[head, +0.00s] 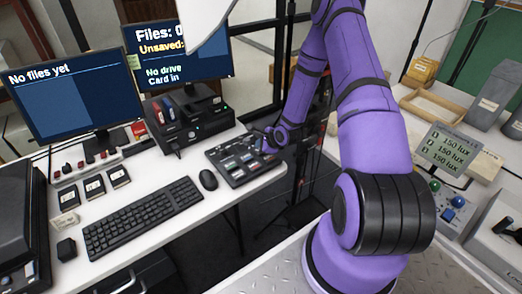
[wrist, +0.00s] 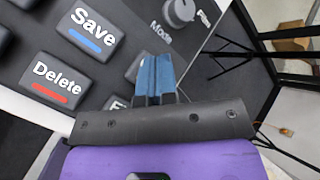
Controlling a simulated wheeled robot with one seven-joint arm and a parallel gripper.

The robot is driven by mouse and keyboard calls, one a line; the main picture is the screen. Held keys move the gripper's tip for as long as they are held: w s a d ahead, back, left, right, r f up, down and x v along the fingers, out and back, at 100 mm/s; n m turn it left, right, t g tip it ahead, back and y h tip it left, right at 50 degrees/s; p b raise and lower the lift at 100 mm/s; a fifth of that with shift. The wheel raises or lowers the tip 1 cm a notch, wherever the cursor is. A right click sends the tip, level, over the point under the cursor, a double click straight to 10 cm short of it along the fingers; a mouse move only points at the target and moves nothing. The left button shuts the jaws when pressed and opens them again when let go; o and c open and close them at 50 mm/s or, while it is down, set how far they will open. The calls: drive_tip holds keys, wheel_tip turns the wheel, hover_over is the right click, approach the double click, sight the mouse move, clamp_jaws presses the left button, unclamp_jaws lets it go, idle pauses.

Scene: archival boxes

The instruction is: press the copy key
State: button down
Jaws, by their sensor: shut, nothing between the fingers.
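The key panel (head: 240,160) lies on the white desk, with several dark keys bearing coloured stripes. In the wrist view the Save key (wrist: 85,35) has a blue stripe and the Delete key (wrist: 55,82) a red one. A key starting with "F" (wrist: 117,103) is partly hidden by my gripper. No label reading Copy is legible in either view. My gripper (wrist: 157,75) is shut and empty, its blue fingertips over the panel beside a partly covered key; contact cannot be told. In the head view my gripper (head: 268,146) is at the panel's right side.
A Mode knob (wrist: 178,12) sits near the fingers. A mouse (head: 208,180) and keyboard (head: 140,218) lie left of the panel. A black dock (head: 190,122) stands behind it. The right monitor (head: 178,62) reads "No drive" and "Card in". Right of the panel is the desk's edge.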

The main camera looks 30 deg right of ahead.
drive_tip(key=shift+f, duration=0.45)
idle(0.5)
drive_tip(key=shift+r, duration=0.85)
drive_tip(key=shift+r, duration=0.15)
drive_tip(key=shift+r, duration=2.4)
